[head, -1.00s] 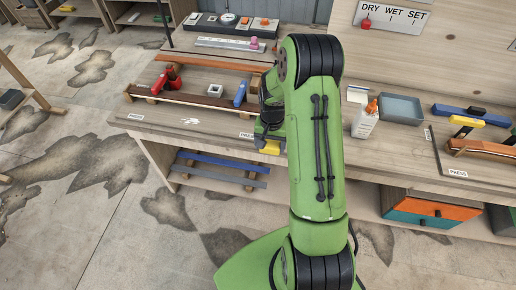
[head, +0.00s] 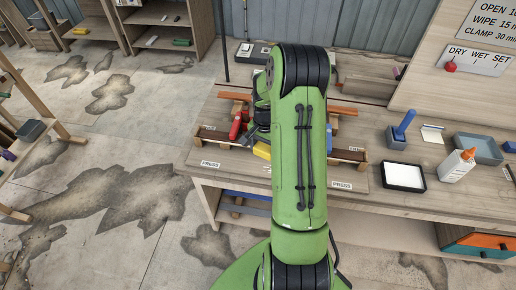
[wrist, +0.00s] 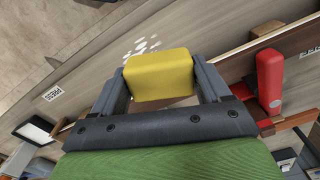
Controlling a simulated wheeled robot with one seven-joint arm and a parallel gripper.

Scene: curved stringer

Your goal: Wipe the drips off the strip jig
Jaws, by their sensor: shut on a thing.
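My gripper (wrist: 160,82) is shut on a yellow sponge block (wrist: 160,77), its dark fingers on either side. In the head view the yellow block (head: 262,151) shows just left of my green arm. White drips (wrist: 142,46) lie on pale wood just beyond the block in the wrist view. I cannot tell whether the block touches the surface. The strip jig (head: 212,133), with its wooden strip, lies on the bench behind my arm, which hides its middle. A red clamp (head: 236,126) stands at its left; it also shows in the wrist view (wrist: 270,80).
Right of my arm are a white-filled tray (head: 404,177), a blue-handled tool (head: 403,127), a glue bottle (head: 458,166) and a grey bin (head: 478,149). PRESS labels (head: 210,164) sit along the bench front. Open floor lies to the left.

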